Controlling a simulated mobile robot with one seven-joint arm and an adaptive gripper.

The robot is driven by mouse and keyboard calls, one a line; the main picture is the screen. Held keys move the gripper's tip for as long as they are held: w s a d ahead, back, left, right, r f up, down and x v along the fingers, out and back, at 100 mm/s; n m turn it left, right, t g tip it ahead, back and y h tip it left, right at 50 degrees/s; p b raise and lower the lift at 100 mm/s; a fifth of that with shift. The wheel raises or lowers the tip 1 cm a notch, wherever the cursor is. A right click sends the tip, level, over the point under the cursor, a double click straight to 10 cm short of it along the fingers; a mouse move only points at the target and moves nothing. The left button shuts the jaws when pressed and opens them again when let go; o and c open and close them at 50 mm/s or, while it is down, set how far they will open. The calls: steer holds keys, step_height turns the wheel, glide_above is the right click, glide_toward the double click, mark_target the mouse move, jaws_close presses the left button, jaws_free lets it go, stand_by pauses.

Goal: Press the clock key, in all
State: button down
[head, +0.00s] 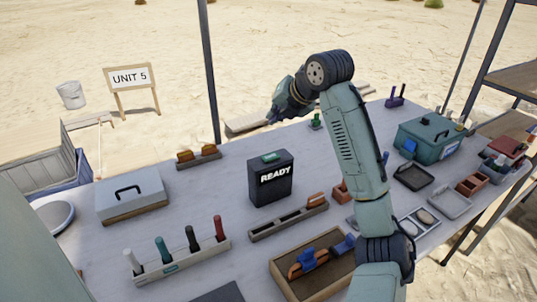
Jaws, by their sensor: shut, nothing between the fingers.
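A dark box (282,188) with the white word READY on its front stands upright near the middle of the table. A green key (270,156) lies on its top; it looks like the clock key. Nothing touches the key, and whether it is pressed in cannot be told. My gripper (272,117) is shut and empty. It hangs at the end of my arm near the table's back edge, behind the box in the picture and apart from it. Its fingertips are small and dark in this view.
A rack of several colored handles (181,260) stands front left, near a lidded grey box (131,194). A wooden tray (285,283) with blue and orange pieces lies in front. A teal case (430,139) stands at the right. The table around the dark box is partly clear.

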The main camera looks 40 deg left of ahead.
mark_target(273, 155)
step_height(273, 155, down, 9)
steer(key=b, duration=0.6)
steer(key=shift+r, duration=0.1)
stand_by(1.4)
steer(key=shift+f+b, duration=0.4)
steer(key=shift+f, duration=0.4)
stand_by(0.5)
steer(key=shift+r, duration=0.2)
steer(key=shift+r+p, duration=0.45)
steer(key=shift+r, duration=0.15)
